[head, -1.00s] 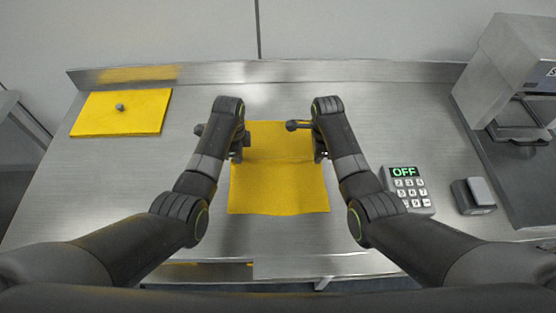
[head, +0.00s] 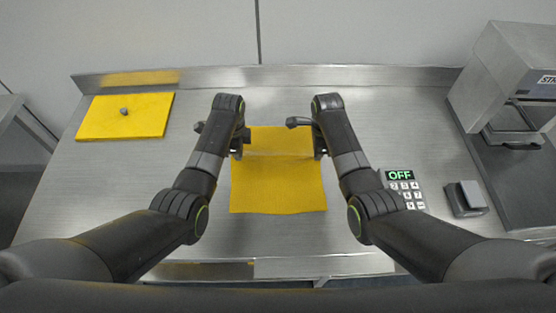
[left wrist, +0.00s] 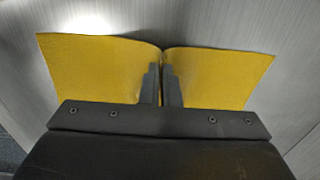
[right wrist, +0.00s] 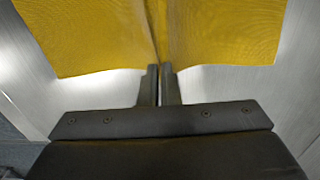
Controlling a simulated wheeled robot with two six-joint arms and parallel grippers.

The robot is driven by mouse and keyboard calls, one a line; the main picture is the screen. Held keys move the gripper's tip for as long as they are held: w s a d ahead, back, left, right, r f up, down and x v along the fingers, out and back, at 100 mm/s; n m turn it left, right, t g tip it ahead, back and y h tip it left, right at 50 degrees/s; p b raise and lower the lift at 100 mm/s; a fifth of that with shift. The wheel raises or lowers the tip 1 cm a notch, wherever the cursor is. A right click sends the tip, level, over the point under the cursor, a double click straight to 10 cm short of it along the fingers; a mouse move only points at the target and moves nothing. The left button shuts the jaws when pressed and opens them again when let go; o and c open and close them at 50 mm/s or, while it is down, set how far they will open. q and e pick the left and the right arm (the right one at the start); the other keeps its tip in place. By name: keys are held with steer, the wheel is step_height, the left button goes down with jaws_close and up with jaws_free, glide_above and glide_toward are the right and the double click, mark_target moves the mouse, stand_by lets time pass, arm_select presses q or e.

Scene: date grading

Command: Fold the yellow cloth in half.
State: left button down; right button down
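The yellow cloth (head: 278,190) lies in the middle of the steel table, with a faint crease line across its upper part. My left gripper (head: 241,147) is at the cloth's left side; in the left wrist view its fingers (left wrist: 162,85) are shut on the cloth (left wrist: 95,65), which puckers between them. My right gripper (head: 318,148) is at the right side; in the right wrist view its fingers (right wrist: 159,85) are shut on the cloth (right wrist: 220,35), which creases there. The cloth's held parts are partly hidden by my arms in the head view.
A flat yellow board (head: 150,118) with a small grey knob (head: 124,111) lies at the back left. A keypad reading OFF (head: 402,188), a small grey block (head: 467,198) and a steel machine (head: 510,80) stand at the right. The table between board and cloth is clear.

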arm_select(q)
steer(key=shift+r, duration=0.5)
arm_select(e)
steer(key=shift+r, duration=0.5)
arm_select(q)
steer(key=shift+c, duration=1.4)
jaws_free()
steer(key=shift+p, duration=0.35)
arm_select(e)
steer(key=shift+r, duration=0.1)
arm_select(q)
step_height(320, 180, up, 5)
steer(key=p, duration=0.3)
steer(key=shift+r+p, duration=0.2)
steer(key=shift+p, duration=0.1)
arm_select(e)
step_height(320, 180, up, 4)
steer(key=shift+f, duration=0.2)
arm_select(q)
steer(key=shift+r, duration=0.1)
step_height(320, 180, up, 12)
